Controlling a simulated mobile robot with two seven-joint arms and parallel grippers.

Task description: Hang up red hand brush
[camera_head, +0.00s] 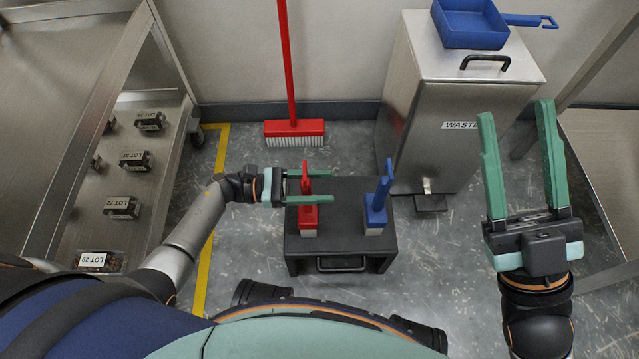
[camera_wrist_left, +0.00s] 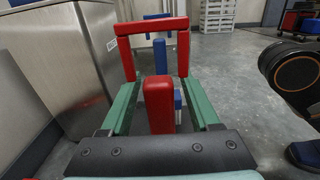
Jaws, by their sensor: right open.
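The red hand brush (camera_head: 308,217) stands on a black step box (camera_head: 340,188) in the head view, its red upper part raised and pale bristles at the bottom. My left gripper (camera_head: 322,187) reaches it from the left, fingers on either side of the raised part. In the left wrist view, a red upright block (camera_wrist_left: 159,105) sits between the open green fingers with gaps on both sides. My right gripper (camera_head: 517,115) is open and empty at the right.
A blue hand brush (camera_head: 376,208) stands on the box's right side. A long red broom (camera_head: 294,128) leans at the wall. A steel waste bin (camera_head: 440,85) with a blue dustpan (camera_head: 468,22) on top stands behind right. Steel tables with labelled trays (camera_head: 134,160) flank the left.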

